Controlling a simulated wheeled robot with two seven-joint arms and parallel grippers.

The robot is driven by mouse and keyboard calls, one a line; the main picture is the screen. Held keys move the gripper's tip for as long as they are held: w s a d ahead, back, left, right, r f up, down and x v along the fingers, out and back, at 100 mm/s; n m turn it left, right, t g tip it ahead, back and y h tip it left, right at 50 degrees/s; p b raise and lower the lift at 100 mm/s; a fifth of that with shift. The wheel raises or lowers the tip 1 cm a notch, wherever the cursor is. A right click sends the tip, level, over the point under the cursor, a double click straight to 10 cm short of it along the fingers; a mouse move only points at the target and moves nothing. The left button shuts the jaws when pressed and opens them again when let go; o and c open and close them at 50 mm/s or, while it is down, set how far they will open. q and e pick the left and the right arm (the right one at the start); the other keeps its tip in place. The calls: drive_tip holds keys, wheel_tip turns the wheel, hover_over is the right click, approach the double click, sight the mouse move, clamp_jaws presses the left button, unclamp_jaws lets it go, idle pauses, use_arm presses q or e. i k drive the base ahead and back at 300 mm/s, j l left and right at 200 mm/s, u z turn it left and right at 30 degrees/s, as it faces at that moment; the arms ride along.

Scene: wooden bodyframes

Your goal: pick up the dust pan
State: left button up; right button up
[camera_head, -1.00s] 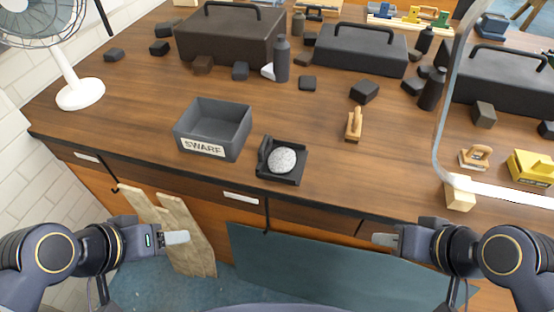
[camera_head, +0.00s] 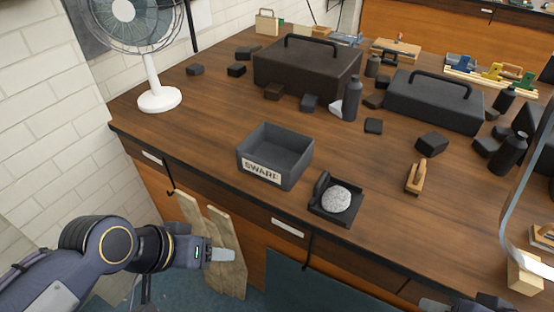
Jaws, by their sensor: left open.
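The dust pan (camera_head: 322,209) is a small black tray with a raised left side. It lies on the wooden workbench (camera_head: 222,137) near its front edge, with a round speckled grey lump (camera_head: 336,199) in it. My left gripper (camera_head: 222,255) is open and empty. It is in front of the bench, below and to the left of the dust pan, well apart from it. Of my right arm only a small dark part shows at the bottom right edge; its fingertips are out of the picture.
A grey SWARF box (camera_head: 274,158) stands just left of the dust pan. A wooden plane-like tool (camera_head: 415,178) lies to its right. Black toolboxes (camera_head: 307,66), bottles and dark blocks fill the back. A white fan (camera_head: 150,60) stands at the left. Boards (camera_head: 215,240) lean below.

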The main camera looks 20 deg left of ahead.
sight(336, 200)
drive_tip(key=l+u, duration=0.15)
drive_tip(key=u, duration=1.4)
drive_tip(key=k+l+u, duration=0.2)
drive_tip(key=l+u, duration=0.2)
